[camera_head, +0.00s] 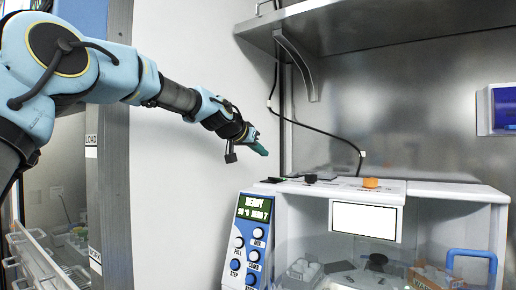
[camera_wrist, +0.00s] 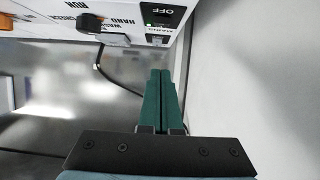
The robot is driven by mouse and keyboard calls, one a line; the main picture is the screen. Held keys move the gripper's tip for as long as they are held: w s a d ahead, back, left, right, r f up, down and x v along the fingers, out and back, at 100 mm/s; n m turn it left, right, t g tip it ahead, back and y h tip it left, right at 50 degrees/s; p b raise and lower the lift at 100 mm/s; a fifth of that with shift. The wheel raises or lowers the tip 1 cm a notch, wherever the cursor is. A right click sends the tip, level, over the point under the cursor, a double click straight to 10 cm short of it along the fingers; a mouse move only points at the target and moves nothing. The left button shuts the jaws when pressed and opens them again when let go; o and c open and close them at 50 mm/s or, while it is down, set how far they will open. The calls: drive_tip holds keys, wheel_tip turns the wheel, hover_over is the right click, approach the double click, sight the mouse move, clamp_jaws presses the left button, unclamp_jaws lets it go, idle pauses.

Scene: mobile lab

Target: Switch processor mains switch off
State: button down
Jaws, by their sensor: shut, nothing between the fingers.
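The processor (camera_head: 445,192) is a white cabinet with a blue control panel at its left. Its screen (camera_head: 254,209) is lit green and reads "READY". On its top left edge is the small black mains switch (camera_head: 272,180).
An orange knob (camera_head: 371,183) and a dark knob (camera_head: 311,178) stand on the processor top. A black cable (camera_head: 320,131) hangs on the wall behind. A metal shelf (camera_head: 370,28) is above. A white wall (camera_head: 180,190) is at the left.

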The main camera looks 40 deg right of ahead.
drive_tip(key=p, duration=0.3)
hover_over(268, 182)
drive_tip(key=d, duration=0.2)
drive_tip(key=shift+w+f, duration=0.2)
drive_tip(key=shift+f, duration=0.4)
drive_tip(key=shift+w+f, duration=0.15)
drive_tip(key=shift+f, duration=0.45)
drive_tip(key=f, duration=0.1)
drive_tip(key=a+f, duration=0.1)
drive_tip(key=f, duration=0.1)
drive_tip(key=shift+f, duration=0.55)
drive_tip(key=shift+f, duration=0.1)
drive_tip(key=shift+s+a+f+b, duration=0.1)
drive_tip(key=shift+a+f+b, duration=0.15)
drive_tip(key=shift+f+b, duration=0.65)
drive_tip(key=shift+r, duration=0.6)
drive_tip(key=shift+r+p, duration=0.45)
drive_tip(key=shift+r, duration=0.25)
